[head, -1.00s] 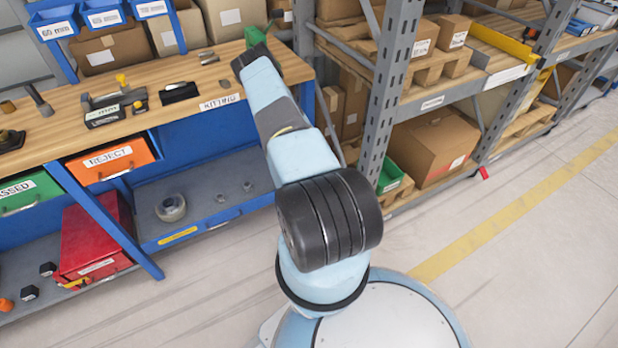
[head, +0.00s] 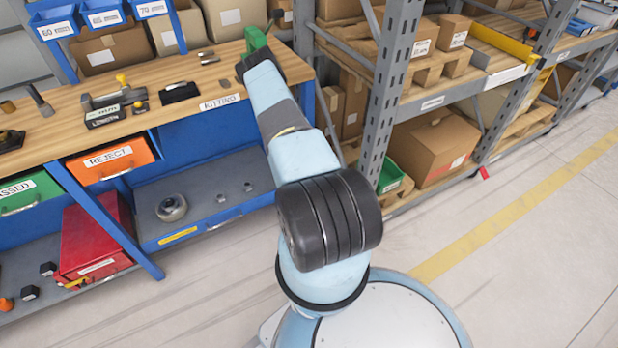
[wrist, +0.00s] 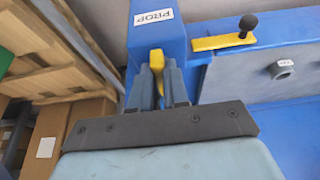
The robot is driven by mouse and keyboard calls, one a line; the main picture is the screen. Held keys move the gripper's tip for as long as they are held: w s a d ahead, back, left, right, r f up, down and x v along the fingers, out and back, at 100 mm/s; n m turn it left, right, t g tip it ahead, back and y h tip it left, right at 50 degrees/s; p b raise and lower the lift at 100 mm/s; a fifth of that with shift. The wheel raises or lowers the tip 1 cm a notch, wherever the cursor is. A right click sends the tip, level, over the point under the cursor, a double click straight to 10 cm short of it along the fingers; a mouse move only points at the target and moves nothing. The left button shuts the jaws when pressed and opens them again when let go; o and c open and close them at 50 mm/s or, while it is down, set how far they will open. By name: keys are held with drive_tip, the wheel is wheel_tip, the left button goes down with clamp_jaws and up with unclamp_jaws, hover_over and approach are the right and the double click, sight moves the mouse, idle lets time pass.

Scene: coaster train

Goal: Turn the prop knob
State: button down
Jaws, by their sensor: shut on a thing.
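The prop knob (wrist: 157,60) is a narrow yellow piece on the front of a blue housing, just below a white PROP label (wrist: 153,17) in the wrist view. My gripper (wrist: 158,85) has its two grey fingers on either side of the knob and is shut on it. The knob's lower part is partly hidden between the fingers. The knob stands roughly upright in the wrist view. In the head view my arm reaches to the right end of the workbench, and the knob and fingertips cannot be made out there.
A yellow lever with a black ball (wrist: 248,22) and a grey round fitting (wrist: 284,69) are to the right in the wrist view. The wooden workbench (head: 215,80) holds several tools. A grey rack post (head: 392,90) stands close right of my arm.

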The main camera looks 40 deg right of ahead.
drive_tip(key=shift+s+d, duration=0.1)
drive_tip(key=shift+d, duration=0.3)
drive_tip(key=shift+a, duration=0.4)
